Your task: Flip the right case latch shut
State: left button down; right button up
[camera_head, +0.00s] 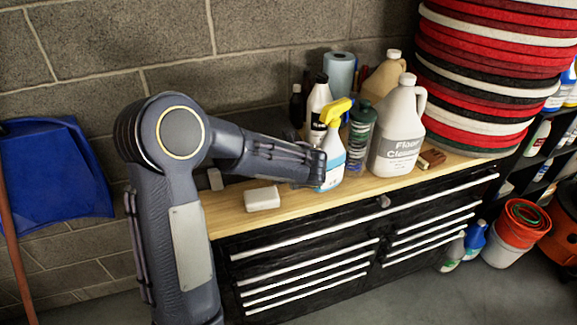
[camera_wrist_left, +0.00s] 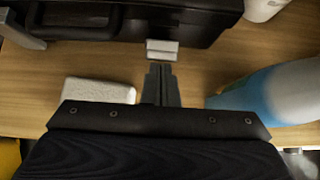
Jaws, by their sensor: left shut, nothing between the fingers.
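The black case (camera_wrist_left: 110,22) lies along the top of the left wrist view, its dark handle (camera_wrist_left: 75,20) facing the bench front. A small pale grey latch (camera_wrist_left: 162,49) sits at the case's front edge. My left gripper (camera_wrist_left: 161,68) is shut and empty, its fingertips just in front of this latch; I cannot tell whether they touch it. Another grey metal piece (camera_wrist_left: 24,36) stands out from the case at the far left. In the head view my left gripper (camera_head: 314,167) is beside the spray bottle, and my arm hides most of the case.
A white block (camera_head: 262,198) lies on the wooden bench top (camera_head: 330,197). A spray bottle with a yellow head (camera_head: 335,110) stands close to the right of my gripper. A floor cleaner jug (camera_head: 398,135) and a red-brown brush (camera_head: 432,158) are further right.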

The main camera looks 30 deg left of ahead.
pick_arm(q)
jog(key=shift+w+a+r, duration=0.4)
jog(key=shift+r, duration=0.15)
jog(key=shift+w+a, duration=0.15)
jog(key=shift+r+p, duration=0.15)
jog(key=shift+p, duration=0.15)
jog(key=shift+r+p, duration=0.55)
jog(key=shift+r, duration=0.1)
